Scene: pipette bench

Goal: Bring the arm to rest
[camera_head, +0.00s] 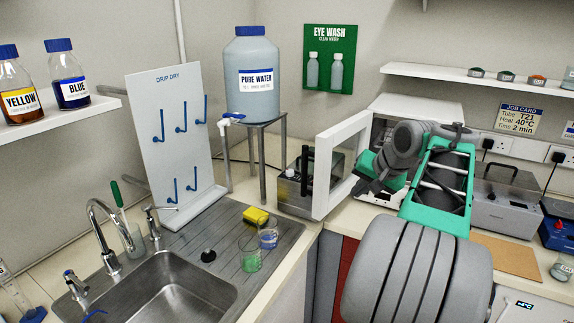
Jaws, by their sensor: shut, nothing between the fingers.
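My arm, grey with green panels, rises from the lower right and folds over the bench at the right of centre. My gripper (368,188) is at the end of the arm, to the left of its green link, just right of the white-framed open door (338,165). The gripper is shut with nothing in it. The small gap between it and the door frame is hard to judge from here.
A steel sink (165,292) with a draining board is at the left, with two beakers (250,254) and a yellow sponge (256,215). A water tank (252,75) stands behind on a stand (262,122). A grey metal box (503,205) stands right of my arm.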

